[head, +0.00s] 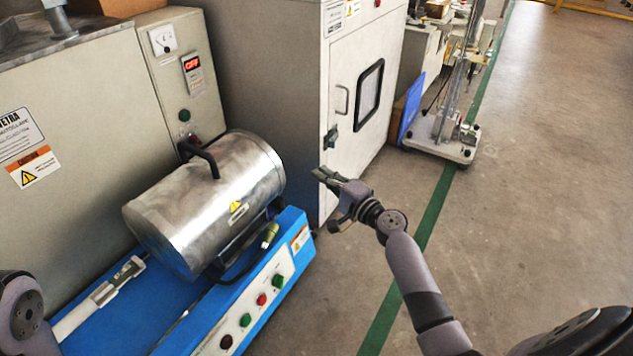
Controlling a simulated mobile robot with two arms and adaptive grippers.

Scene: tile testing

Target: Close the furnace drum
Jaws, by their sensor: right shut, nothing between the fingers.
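The furnace drum (205,200) is a shiny metal cylinder lying on its side on a blue base (240,310). A dark handle (203,158) stands up at the top of its shell, and a yellow warning label is on its side. The drum's shell looks closed along the visible side, but its far side is hidden. My right gripper (325,178) is shut and empty, to the right of the drum and apart from it, in front of the grey cabinet. At the lower left only a part of my left arm shows, and its gripper is out of view.
The blue base carries several coloured buttons (262,299) and a white rod (98,298). A control panel (180,70) stands behind the drum. A grey cabinet (345,110) with a door is close behind my right gripper. The floor (540,170) at right is clear.

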